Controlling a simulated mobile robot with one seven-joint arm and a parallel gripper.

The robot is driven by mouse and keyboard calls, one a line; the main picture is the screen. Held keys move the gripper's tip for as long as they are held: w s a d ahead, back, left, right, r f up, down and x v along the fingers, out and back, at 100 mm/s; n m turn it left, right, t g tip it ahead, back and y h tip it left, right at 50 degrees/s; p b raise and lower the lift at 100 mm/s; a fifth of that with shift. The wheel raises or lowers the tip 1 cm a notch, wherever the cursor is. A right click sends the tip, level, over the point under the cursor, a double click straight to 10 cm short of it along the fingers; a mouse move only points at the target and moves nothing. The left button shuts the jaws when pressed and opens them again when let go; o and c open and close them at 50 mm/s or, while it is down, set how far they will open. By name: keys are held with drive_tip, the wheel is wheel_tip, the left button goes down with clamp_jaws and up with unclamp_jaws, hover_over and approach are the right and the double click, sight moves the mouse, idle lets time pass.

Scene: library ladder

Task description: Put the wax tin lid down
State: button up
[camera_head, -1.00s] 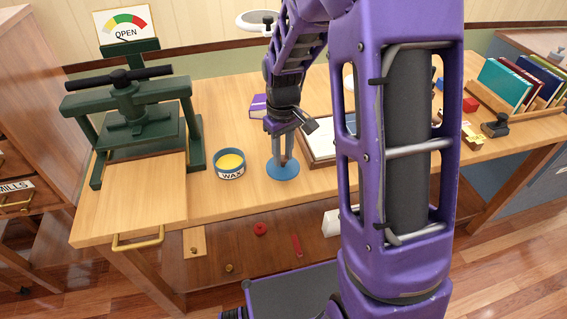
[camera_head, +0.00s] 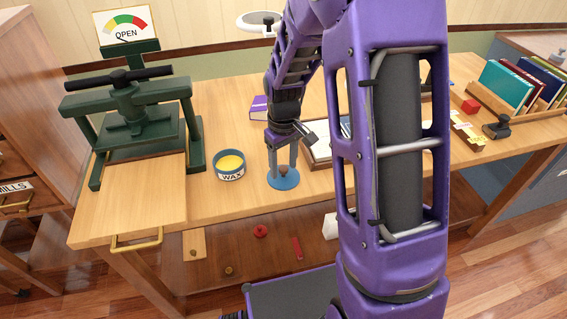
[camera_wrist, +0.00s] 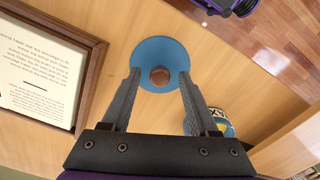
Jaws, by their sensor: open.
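The wax tin lid (camera_head: 284,182) is a blue disc with a round brown knob, lying flat on the table to the right of the wax tin. It also shows in the wrist view (camera_wrist: 151,53), with its knob between my fingers. My gripper (camera_head: 284,168) is above the lid, pointing down. In the wrist view my gripper (camera_wrist: 160,78) has its fingers spread apart, with a gap on both sides of the knob. The wax tin (camera_head: 230,165) is open and shows yellow wax; in the wrist view the tin (camera_wrist: 216,122) is partly hidden by a finger.
A green press (camera_head: 130,117) stands on the left of the table (camera_head: 240,200). A framed text (camera_wrist: 42,68) lies beside the lid. A purple book (camera_head: 259,107) lies behind my gripper. My arm hides part of the table's right half.

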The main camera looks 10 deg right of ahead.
sight(283, 168)
wheel_tip(283, 168, up, 12)
drive_tip(key=p, duration=0.2)
drive_tip(key=shift+r, duration=0.2)
idle(0.4)
